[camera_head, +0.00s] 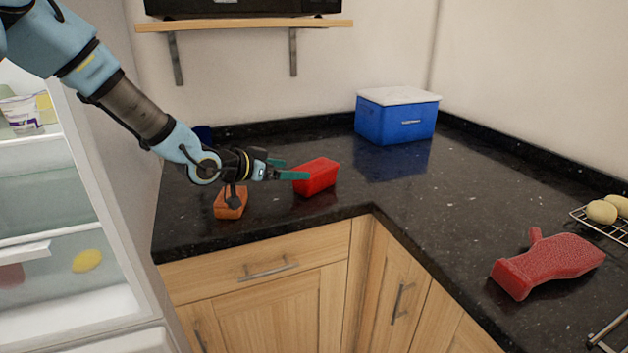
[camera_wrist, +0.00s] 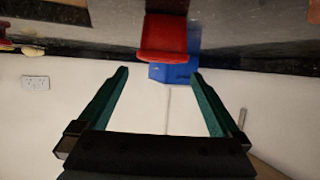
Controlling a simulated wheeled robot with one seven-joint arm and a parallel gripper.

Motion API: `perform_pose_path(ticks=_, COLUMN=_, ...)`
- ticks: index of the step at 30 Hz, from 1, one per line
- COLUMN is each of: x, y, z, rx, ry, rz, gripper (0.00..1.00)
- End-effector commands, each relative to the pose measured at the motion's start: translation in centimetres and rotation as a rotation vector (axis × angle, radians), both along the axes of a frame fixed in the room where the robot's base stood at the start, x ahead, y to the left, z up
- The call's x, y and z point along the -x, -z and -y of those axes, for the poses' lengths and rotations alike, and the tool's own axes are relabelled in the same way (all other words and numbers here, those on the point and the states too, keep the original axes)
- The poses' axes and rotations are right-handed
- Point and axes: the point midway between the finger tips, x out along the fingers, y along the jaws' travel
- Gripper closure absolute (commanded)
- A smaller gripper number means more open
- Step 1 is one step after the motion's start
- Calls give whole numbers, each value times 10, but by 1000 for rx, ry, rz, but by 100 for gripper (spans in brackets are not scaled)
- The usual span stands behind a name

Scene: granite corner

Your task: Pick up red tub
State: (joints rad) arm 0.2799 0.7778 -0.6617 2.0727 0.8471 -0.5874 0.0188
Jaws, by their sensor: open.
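The red tub (camera_head: 316,178) stands on the black granite counter, left of the inner corner of the worktop. My gripper (camera_head: 292,171) is at the tub's left side in the head view, its green fingers pointing towards it. In the wrist view the tub (camera_wrist: 165,40) appears upside down, beyond the fingertips and between their lines. The fingers of my gripper (camera_wrist: 160,76) are wide apart with nothing between them. From the head view I cannot tell whether a fingertip touches the tub.
An orange block-like object (camera_head: 230,203) lies below my wrist. A blue cooler with a white lid (camera_head: 396,118) stands at the back corner. An open fridge (camera_head: 75,200) borders the left.

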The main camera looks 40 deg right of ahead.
Motion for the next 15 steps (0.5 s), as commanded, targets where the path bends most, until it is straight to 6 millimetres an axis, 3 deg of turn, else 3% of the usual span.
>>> perform_pose_path(ticks=3, x=1, y=6, z=18, rx=-1, ry=2, rz=-2, gripper=0)
perform_pose_path(ticks=15, x=-1, y=16, z=53, rx=-4, ry=0, rz=-3, gripper=0)
